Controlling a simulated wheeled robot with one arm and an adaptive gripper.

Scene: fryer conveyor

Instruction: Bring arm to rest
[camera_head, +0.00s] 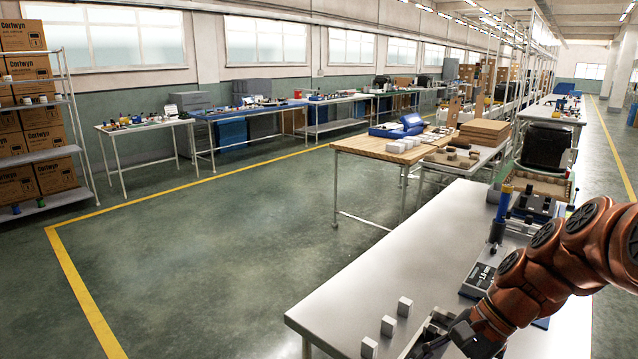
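My arm (560,260), orange-red with dark joint caps, reaches in from the right edge over the metal table (350,290). My gripper (428,338) is dark and low over the near part of the table, at the bottom of the view. Its fingers are small and partly cut off by the frame edge, so I cannot tell whether they are open or shut.
A dark labelled device (480,276) and a fixture with a blue upright (503,205) stand on the table behind the gripper, close to my arm. A wooden-topped table (370,148) stands beyond. The table's left part and the floor (220,240) are clear.

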